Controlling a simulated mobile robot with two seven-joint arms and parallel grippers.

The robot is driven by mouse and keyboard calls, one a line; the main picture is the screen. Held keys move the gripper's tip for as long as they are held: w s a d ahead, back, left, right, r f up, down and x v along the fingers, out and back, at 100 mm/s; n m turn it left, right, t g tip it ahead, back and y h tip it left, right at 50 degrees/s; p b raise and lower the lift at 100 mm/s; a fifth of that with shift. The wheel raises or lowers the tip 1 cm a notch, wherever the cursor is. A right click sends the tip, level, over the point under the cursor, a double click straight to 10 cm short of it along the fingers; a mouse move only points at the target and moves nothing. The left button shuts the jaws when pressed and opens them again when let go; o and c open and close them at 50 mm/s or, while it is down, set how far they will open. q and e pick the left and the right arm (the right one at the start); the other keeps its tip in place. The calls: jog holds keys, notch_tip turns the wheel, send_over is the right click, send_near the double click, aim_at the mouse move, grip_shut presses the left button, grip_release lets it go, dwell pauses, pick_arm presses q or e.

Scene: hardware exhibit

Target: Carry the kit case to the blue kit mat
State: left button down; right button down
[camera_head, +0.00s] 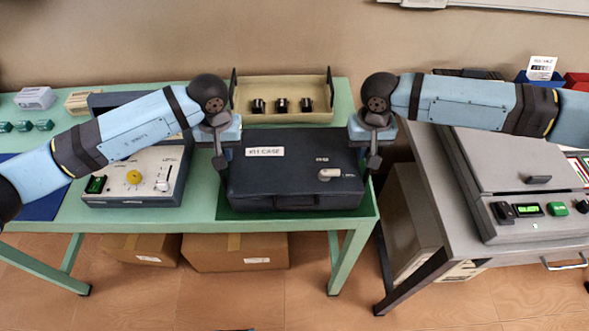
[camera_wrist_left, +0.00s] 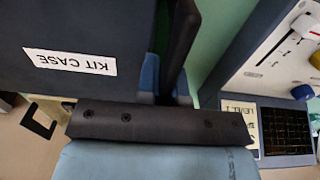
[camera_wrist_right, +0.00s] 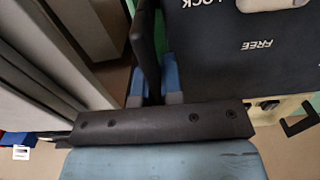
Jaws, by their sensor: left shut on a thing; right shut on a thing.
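The dark kit case (camera_head: 290,185), labelled "KIT CASE", is over the right end of the green table, lid closed and level. I cannot tell if it touches the surface below. My left gripper (camera_head: 220,155) is shut on its left side, and my right gripper (camera_head: 373,158) is shut on its right side. The case also shows in the left wrist view (camera_wrist_left: 75,30) and the right wrist view (camera_wrist_right: 235,60). The blue kit mat (camera_head: 42,207) lies at the table's left, partly hidden by my left arm.
A control box (camera_head: 135,175) with a yellow knob stands between mat and case. A beige tray (camera_head: 283,112) with black parts is behind the case. A grey machine (camera_head: 515,180) stands on a grey table at right. Cardboard boxes (camera_head: 235,252) sit below the green table (camera_head: 205,205).

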pick_arm(q)
jog(key=shift+w+r, duration=0.1)
jog(key=shift+r, duration=0.1)
pick_arm(e)
jog(key=shift+w+r, duration=0.1)
jog(key=shift+r, duration=0.1)
